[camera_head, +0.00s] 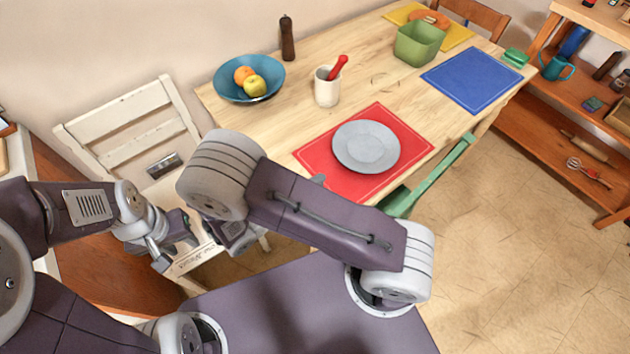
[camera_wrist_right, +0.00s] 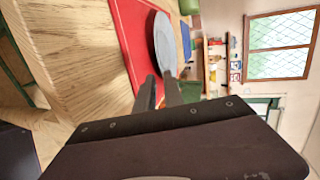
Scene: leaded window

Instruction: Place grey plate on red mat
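The grey plate (camera_head: 366,146) lies flat on the red mat (camera_head: 412,143), within the mat's edges, in the head view. In the right wrist view the plate (camera_wrist_right: 164,42) is seen edge-on beyond the fingers, on the red mat (camera_wrist_right: 128,35). My right gripper (camera_wrist_right: 161,88) has a gap between its fingers, with nothing visibly clamped. In the head view my right arm hides most of it; a small grey tip shows at the mat's near left edge, apart from the plate. My left gripper (camera_head: 175,250) hangs low by the white chair, away from the plate; its opening is unclear.
A blue bowl with fruit (camera_head: 248,80), white mortar with red pestle (camera_head: 327,87), and pepper mill (camera_head: 287,38) stand on the table's left. A green container (camera_head: 418,43) and blue mat (camera_head: 471,80) are further right. A green chair (camera_head: 438,176) borders the near edge.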

